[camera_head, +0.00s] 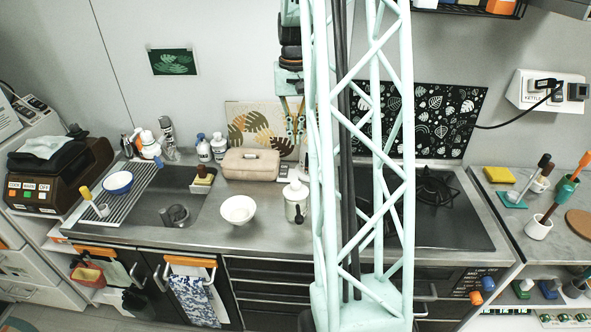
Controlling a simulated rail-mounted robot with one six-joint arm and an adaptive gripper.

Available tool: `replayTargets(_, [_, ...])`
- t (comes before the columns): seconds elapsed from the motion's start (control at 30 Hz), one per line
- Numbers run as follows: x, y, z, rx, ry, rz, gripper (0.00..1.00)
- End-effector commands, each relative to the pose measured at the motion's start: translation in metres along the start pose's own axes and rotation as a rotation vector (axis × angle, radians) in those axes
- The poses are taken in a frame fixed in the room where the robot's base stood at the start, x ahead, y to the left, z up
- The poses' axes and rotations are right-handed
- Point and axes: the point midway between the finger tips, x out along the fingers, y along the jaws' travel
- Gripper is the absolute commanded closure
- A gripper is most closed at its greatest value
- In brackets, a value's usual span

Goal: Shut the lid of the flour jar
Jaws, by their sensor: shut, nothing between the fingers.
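A white jar (295,203), which looks like the flour jar, stands on the metal counter in front of the beige box. A dark part shows low on its front. My lattice column stands close by its right side. Its top is small in this view, and I cannot tell how the lid sits or read a label. My gripper (297,141) hangs pointing down, left of my column, and appears above the jar in the picture. Its fingers are shut and empty, with no visible contact with the jar. Their tips are hard to make out against the patterned board.
A white bowl (238,209) stands left of the jar, and a beige box (250,164) lies behind it. The sink (172,196) is farther left. A hob (437,222) is right of my column, which hides part of the counter.

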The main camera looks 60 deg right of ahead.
Motion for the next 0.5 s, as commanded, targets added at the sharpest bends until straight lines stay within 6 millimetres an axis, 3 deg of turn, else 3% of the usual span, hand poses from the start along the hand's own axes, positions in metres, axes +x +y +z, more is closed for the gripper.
replayTargets(0.5, [0.0037, -0.0002, 0.0001, -0.001, -0.001, 0.0, 1.0])
